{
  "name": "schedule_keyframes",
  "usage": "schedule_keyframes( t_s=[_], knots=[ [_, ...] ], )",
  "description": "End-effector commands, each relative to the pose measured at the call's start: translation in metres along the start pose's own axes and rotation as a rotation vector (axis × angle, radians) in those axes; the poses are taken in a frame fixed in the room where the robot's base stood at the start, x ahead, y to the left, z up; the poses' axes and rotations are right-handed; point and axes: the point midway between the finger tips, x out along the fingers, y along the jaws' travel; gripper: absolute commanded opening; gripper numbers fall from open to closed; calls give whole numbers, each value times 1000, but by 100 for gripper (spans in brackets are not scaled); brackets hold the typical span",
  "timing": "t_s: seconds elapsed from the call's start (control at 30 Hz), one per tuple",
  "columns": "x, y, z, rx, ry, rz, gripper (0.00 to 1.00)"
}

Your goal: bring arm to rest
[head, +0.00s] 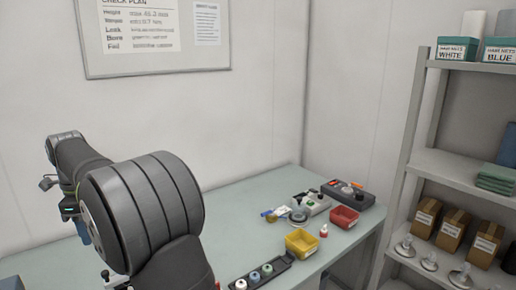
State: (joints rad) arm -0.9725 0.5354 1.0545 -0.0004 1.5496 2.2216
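My arm rises at the left of the head view, its large dark joint close to the camera. The small end part of the arm, with a green light on it, hangs at the far left above the table. My gripper (81,231) shows there only as a small bluish piece partly covered by the arm. Its fingers cannot be made out, so I cannot tell whether it is open or holds anything. The pale green table (235,205) lies below and to the right of it.
A black rack (277,268) holds several small capped items. Near it are a yellow bin (301,242), a red bin (344,216), a small red-topped bottle (323,231) and a dark grey device (349,191). A shelf unit (460,165) stands at the right. The table's back middle is clear.

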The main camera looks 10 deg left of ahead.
Motion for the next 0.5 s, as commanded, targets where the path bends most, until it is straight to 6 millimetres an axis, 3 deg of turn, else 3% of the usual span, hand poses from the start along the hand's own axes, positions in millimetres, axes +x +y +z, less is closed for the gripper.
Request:
schedule_keyframes(
  t_s=[0.23, 0.3, 0.5],
  knots=[
    [-49, 0, 0, 0, -2, -3, 41],
    [-27, 0, -1, 0, 3, 4, 41],
    [13, 1, -1, 0, 2, 3, 41]
  ],
)
